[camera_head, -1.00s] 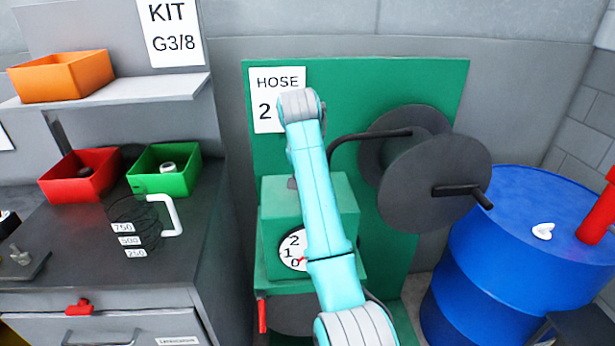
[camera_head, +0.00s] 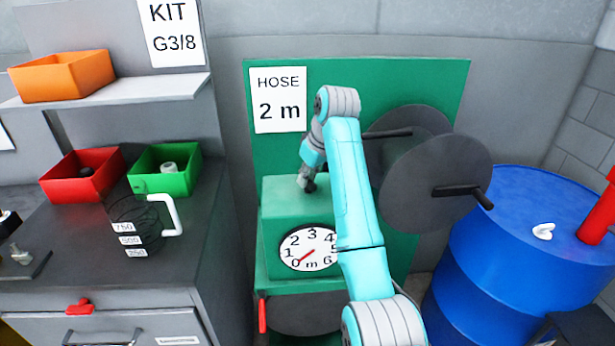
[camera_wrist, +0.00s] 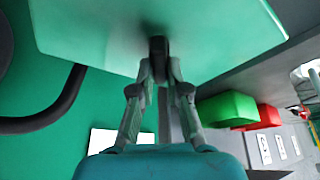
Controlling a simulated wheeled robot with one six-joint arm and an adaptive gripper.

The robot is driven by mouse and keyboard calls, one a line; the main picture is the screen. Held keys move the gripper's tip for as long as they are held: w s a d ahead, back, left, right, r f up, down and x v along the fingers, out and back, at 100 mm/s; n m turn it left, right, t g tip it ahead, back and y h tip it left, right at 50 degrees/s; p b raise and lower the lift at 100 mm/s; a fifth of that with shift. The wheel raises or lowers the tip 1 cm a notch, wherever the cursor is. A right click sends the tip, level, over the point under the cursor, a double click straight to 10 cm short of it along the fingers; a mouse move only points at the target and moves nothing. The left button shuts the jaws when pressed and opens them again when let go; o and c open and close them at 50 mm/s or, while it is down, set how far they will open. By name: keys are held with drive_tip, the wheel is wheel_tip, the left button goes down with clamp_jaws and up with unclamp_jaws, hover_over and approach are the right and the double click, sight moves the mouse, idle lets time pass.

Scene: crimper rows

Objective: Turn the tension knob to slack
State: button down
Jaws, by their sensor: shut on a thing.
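The tension knob (camera_wrist: 158,46) is a small dark piece on the top face of the green hose machine (camera_head: 275,215). My gripper (camera_wrist: 160,70) is at it in the wrist view, with its two fingers closed in on the knob from either side. In the head view my gripper (camera_head: 307,186) points down onto the machine's top and mostly hides the knob. Any slack marking or the knob's turn angle cannot be made out.
The grey hose reel (camera_head: 435,170) with a black crank (camera_head: 463,191) stands right of my arm. A green backboard (camera_head: 400,80) is behind the machine. A blue drum (camera_head: 480,260) stands at the right. The bench (camera_head: 60,230) with red and green bins is left.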

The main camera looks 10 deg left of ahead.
drive_tip(key=n+g, duration=0.1)
drive_tip(key=n, duration=0.1)
drive_tip(key=n+g, duration=0.1)
drive_tip(key=n, duration=0.2)
drive_tip(key=shift+n+y, duration=0.3)
drive_tip(key=shift+y, duration=0.1)
drive_tip(key=n+g, duration=0.2)
drive_tip(key=n, duration=0.2)
drive_tip(key=shift+n, duration=0.7)
drive_tip(key=c, duration=1.2)
unclamp_jaws()
drive_tip(key=shift+o, duration=0.2)
